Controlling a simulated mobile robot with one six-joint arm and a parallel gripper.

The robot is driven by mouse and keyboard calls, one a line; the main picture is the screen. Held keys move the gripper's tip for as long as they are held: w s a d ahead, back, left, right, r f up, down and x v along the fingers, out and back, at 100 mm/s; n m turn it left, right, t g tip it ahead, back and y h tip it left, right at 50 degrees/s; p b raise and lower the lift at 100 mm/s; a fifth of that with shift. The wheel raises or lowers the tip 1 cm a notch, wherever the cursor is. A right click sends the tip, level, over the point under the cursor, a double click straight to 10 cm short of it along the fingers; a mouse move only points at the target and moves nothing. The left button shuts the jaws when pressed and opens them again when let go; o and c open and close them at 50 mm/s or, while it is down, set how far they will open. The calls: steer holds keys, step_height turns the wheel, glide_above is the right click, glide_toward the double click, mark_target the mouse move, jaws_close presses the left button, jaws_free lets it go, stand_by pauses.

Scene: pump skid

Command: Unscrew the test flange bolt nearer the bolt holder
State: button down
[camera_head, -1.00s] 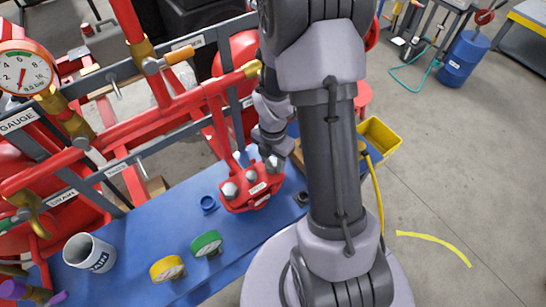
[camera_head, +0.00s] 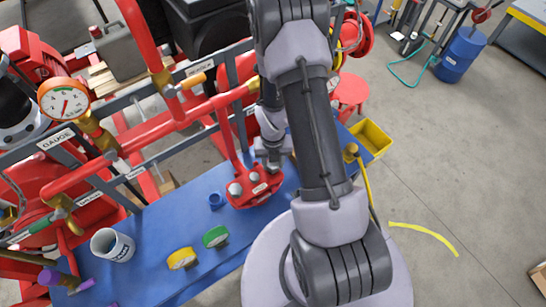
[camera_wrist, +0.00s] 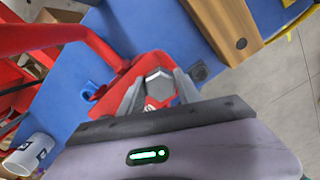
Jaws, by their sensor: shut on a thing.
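The red test flange (camera_head: 258,192) sits on the blue bench top, with a white label and grey bolt heads (camera_head: 235,188) on it. My gripper (camera_head: 273,165) is down at the flange's far right side. In the wrist view my gripper (camera_wrist: 160,90) has its two fingers on either side of a grey hex bolt head (camera_wrist: 159,80), shut on it. The bolt is at the flange; whether its thread is still engaged is hidden. A small blue ring-like holder (camera_head: 216,200) stands left of the flange and also shows in the wrist view (camera_wrist: 90,92).
Yellow (camera_head: 181,258) and green (camera_head: 215,237) round pieces and a white cup (camera_head: 112,245) stand on the bench. Red pipes (camera_head: 185,120) and a gauge (camera_head: 64,100) rise behind.

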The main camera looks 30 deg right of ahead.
steer(key=p, duration=0.2)
steer(key=shift+w+r+p, duration=0.1)
steer(key=shift+r+p, duration=0.15)
steer(key=shift+p, duration=0.15)
steer(key=p, duration=0.3)
steer(key=shift+s+f+n, duration=0.15)
steer(key=shift+s+n, duration=0.15)
steer(key=shift+s, duration=0.05)
steer(key=shift+n+p, duration=0.4)
steer(key=shift+p, duration=0.05)
steer(key=shift+f, duration=0.25)
steer(key=c, duration=0.8)
jaws_free()
steer(key=shift+o, duration=0.2)
steer(key=shift+r, duration=0.15)
step_height(320, 180, up, 17)
steer(key=p, duration=1.5)
